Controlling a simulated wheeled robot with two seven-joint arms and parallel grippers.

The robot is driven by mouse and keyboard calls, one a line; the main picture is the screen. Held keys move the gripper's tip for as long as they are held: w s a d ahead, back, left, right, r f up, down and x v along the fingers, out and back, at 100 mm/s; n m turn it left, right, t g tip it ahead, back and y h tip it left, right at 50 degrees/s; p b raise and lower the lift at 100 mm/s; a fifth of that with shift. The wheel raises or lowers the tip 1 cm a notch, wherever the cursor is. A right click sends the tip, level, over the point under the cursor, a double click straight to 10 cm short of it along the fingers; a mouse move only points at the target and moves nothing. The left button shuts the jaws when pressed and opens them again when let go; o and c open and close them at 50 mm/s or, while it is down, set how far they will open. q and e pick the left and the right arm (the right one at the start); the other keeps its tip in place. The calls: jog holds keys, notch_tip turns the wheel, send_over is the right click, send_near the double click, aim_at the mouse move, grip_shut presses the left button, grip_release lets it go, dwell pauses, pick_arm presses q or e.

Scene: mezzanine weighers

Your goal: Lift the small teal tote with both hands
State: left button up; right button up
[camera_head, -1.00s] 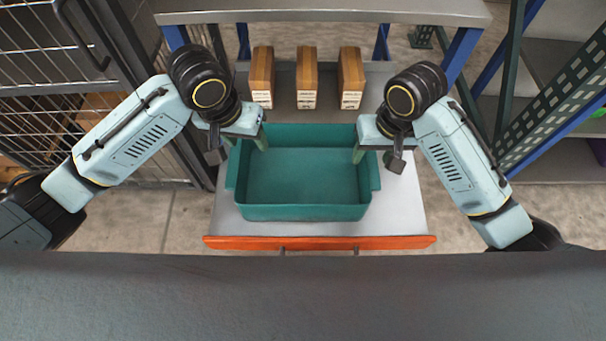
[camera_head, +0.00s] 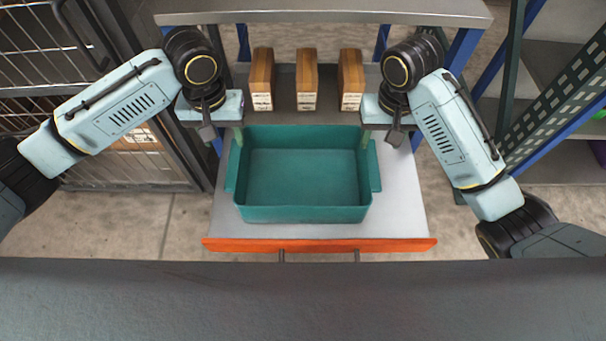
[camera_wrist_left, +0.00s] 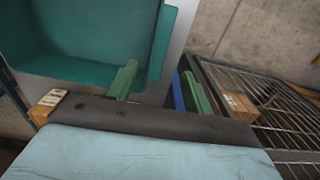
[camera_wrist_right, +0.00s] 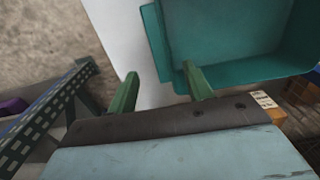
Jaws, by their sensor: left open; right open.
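The small teal tote (camera_head: 303,214) is empty and sits upright on a light shelf with an orange front edge. It also shows in the left wrist view (camera_wrist_left: 90,70) and the right wrist view (camera_wrist_right: 215,45). My left gripper (camera_head: 236,137) is open at the tote's far left corner. Its green fingers (camera_wrist_left: 160,85) are spread, one near the tote wall. My right gripper (camera_head: 376,140) is open at the far right corner. Its fingers (camera_wrist_right: 163,88) are spread, one by the tote's side handle. Whether any finger touches the tote I cannot tell.
Several wooden-sided boxes (camera_head: 306,80) stand in a row behind the tote. A grey shelf (camera_head: 320,12) crosses above them. The orange-edged shelf (camera_head: 395,205) has bare room to the tote's right. A wire cage (camera_head: 40,60) is at left, a perforated blue-green rack (camera_head: 530,110) at right.

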aim_at(233, 163)
pick_arm(q)
notch_tip(233, 163, down, 11)
jog(key=shift+f, duration=0.2)
pick_arm(e)
notch_tip(233, 163, down, 11)
jog(key=shift+s+f, duration=0.1)
jog(key=shift+f, duration=0.1)
pick_arm(q)
jog(key=shift+c, duration=0.3)
pick_arm(e)
jog(key=shift+c, duration=0.3)
pick_arm(q)
grip_shut()
pick_arm(e)
grip_shut()
